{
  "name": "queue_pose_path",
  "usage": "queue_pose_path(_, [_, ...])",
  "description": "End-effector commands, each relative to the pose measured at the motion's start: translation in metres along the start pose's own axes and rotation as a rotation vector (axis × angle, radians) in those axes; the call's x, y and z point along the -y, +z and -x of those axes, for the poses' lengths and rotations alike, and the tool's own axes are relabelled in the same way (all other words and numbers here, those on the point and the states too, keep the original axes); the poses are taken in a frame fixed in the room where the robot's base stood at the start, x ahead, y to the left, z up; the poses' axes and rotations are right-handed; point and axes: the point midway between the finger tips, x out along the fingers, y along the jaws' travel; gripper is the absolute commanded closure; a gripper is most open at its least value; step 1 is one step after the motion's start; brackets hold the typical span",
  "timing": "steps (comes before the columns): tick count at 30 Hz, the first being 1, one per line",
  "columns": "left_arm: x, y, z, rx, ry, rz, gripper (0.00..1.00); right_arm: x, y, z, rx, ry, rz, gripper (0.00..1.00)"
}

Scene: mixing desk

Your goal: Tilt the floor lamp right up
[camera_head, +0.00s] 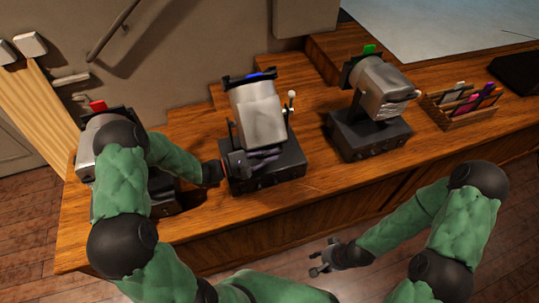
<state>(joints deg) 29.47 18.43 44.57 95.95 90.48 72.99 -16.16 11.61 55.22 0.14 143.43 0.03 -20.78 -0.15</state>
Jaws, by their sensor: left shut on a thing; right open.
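I see no clear floor lamp. Three grey tilting-head devices on dark bases stand on the wooden desk. The middle device (258,112) has a blue marker at its top and a small white-knobbed lever at its right. Its head leans up and back over the dark base (267,178). My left gripper (262,160) is shut at the lower front of this head, just above the base; the exact part it holds is hard to make out. My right gripper (322,262) is open and empty, low in front of the desk.
The right device (383,90) has a green marker. The left device (84,160) has a red marker and is partly hidden by my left arm. A wooden rack (455,122) of coloured items stands at the right. Bare desk (312,170) lies between the middle and right devices.

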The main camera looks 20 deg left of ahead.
Motion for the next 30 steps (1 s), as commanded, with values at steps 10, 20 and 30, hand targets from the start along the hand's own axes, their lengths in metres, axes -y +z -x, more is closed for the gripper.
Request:
queue_pose_path(10, [0.003,-0.003,0.000,-0.007,-0.002,0.006,0.63,0.000,0.000,-0.001,0.000,0.000,0.000,0.55])
queue_pose_path(20, [0.001,-0.003,0.011,-0.007,0.002,0.004,0.63,0.000,0.000,0.000,0.000,0.000,0.000,0.55])
queue_pose_path(30, [0.001,-0.003,0.075,-0.009,0.003,0.003,0.63,0.000,0.000,0.000,0.000,0.000,0.000,0.55])
